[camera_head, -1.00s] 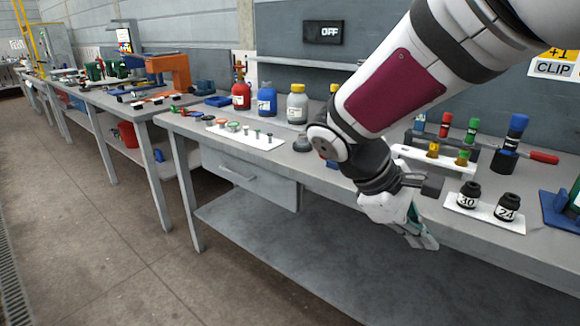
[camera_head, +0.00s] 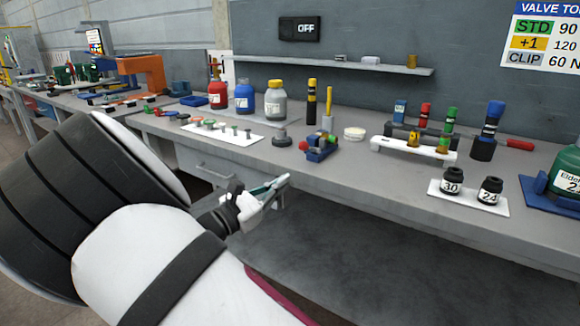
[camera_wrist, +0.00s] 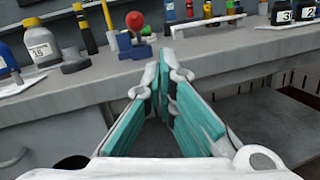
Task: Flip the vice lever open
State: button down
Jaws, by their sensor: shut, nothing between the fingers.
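A small blue vice (camera_head: 322,152) stands on the bench top, right of the middle in the head view. It has a red ball knob (camera_head: 303,145) on its left side, likely the lever's end, and a green part on top. In the wrist view the vice (camera_wrist: 127,43) sits beyond the fingertips, with the red knob (camera_wrist: 134,21) above it. My gripper (camera_head: 279,183) is shut and empty, in front of the bench's front edge and apart from the vice. Its teal finger pads (camera_wrist: 158,72) meet at the tips. I cannot tell the lever's position clearly.
Left of the vice stand a dark round weight (camera_head: 280,138) and a grey bottle (camera_head: 275,103). Behind it are a yellow-black marker (camera_head: 311,100) and a yellow post (camera_head: 327,115). A white round tin (camera_head: 355,134) and a white rack (camera_head: 412,150) are to the right.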

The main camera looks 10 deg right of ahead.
jog(key=a, duration=0.1)
jog(key=a+n+t, duration=0.1)
jog(key=w+a+t, duration=0.1)
jog(key=shift+w+f+n, duration=0.1)
jog(key=shift+f+n, duration=0.2)
jog(key=shift+n, duration=0.1)
jog(key=b, duration=0.2)
send_near(309, 148)
jog(key=w+d, duration=0.3)
jog(key=shift+w+a+f, duration=0.15)
jog(key=shift+w+f, duration=0.05)
jog(key=shift+r, duration=0.1)
jog(key=shift+r+y+p, duration=0.25)
jog(key=shift+y+p, duration=0.15)
jog(key=shift+p, duration=0.35)
